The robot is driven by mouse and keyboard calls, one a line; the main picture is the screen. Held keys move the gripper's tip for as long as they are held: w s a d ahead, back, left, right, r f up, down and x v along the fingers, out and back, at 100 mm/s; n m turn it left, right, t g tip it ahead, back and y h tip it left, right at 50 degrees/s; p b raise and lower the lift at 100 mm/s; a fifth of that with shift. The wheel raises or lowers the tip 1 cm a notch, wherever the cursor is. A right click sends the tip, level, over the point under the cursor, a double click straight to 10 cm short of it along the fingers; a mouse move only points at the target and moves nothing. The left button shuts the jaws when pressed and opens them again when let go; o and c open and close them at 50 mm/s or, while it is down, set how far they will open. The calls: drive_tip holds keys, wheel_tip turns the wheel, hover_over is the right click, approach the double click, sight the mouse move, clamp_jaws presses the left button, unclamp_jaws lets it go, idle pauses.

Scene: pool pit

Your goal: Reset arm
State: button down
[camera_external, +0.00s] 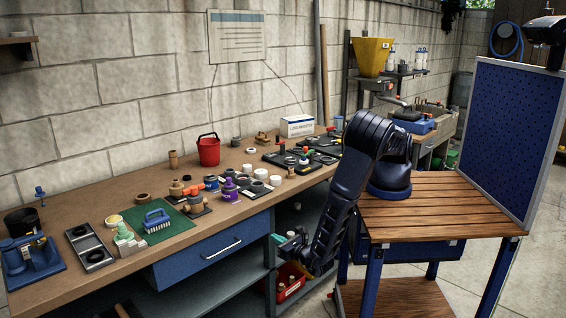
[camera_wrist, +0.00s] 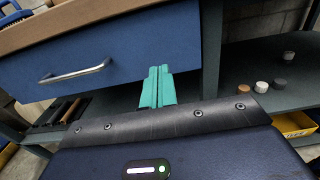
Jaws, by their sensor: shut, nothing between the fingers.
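My gripper (camera_external: 288,246) hangs low in front of the workbench in the external view, with my arm bent down from its base on the slatted wooden table. Its teal fingers (camera_wrist: 157,88) show in the wrist view, pressed together with nothing between them. They point toward the blue drawer (camera_wrist: 100,62) and lie beside its right end in the picture. I cannot tell how far the fingertips are from the bench.
The workbench top (camera_external: 120,275) carries several tools, bottles and fittings, and a red bucket (camera_external: 208,150). A red bin (camera_external: 290,283) sits below it near my gripper. The slatted table (camera_external: 455,212) and blue pegboard (camera_external: 515,140) stand at right. Floor at far right is clear.

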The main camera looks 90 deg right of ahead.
drive_tip(key=v, duration=0.5)
drive_tip(key=s+d+r+m+g+y, duration=0.1)
drive_tip(key=d+r+m+g+y, duration=0.1)
drive_tip(key=d+r+m+g, duration=0.85)
drive_tip(key=s+d+r+m+g+y, duration=0.15)
drive_tip(key=d+r+m, duration=0.45)
drive_tip(key=r, duration=1)
drive_tip(key=s+d+r+m+t+y, duration=0.2)
drive_tip(key=s+d+r+m+y, duration=0.2)
drive_tip(key=s+r, duration=0.5)
drive_tip(key=s+d+r+m+t+y, duration=0.1)
drive_tip(key=s+d+r+m+y, duration=0.4)
drive_tip(key=s+r, duration=0.5)
drive_tip(key=shift+d+r+m+t, duration=0.4)
drive_tip(key=shift+d+r+m, duration=0.1)
drive_tip(key=shift+r+m, duration=0.3)
